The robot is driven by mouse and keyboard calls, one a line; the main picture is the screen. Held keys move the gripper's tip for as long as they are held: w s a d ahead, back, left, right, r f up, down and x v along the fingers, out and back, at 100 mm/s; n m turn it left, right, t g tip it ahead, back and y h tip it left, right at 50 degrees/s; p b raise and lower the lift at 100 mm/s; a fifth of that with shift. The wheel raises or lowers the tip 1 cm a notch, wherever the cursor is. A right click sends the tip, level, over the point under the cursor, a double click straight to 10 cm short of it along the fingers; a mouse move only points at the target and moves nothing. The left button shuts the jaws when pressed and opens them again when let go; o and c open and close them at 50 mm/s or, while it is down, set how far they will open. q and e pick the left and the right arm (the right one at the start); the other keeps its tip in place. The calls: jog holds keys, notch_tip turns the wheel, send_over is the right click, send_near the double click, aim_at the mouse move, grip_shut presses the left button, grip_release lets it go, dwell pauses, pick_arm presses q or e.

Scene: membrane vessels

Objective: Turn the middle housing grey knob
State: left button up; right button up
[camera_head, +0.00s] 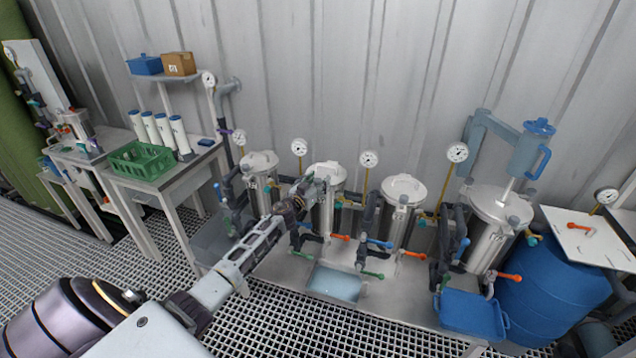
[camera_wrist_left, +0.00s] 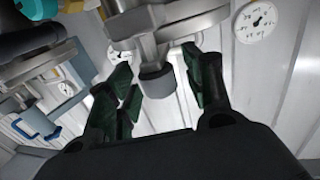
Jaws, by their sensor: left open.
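My left gripper (camera_head: 314,185) reaches the upper front of the second steel housing (camera_head: 330,173) from the left. In the left wrist view the gripper (camera_wrist_left: 160,90) is open, with a dark green-black finger on each side of a grey knob (camera_wrist_left: 157,84). The knob is a short cylinder under a pale metal fitting. It sits between the fingers with gaps visible at its sides; I cannot tell whether either finger touches it. In the head view my gripper hides this knob. My right gripper is not in view.
Other steel housings stand at left (camera_head: 259,164) and right (camera_head: 402,192), with a larger one (camera_head: 497,207) beyond. Pipes with coloured valve handles (camera_head: 412,255) crowd their fronts. Pressure gauges (camera_head: 299,147) stand behind. A blue tray (camera_head: 336,282) lies below, and a blue barrel (camera_head: 550,295) stands right.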

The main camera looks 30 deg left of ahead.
pick_arm(q)
jog(key=c, duration=1)
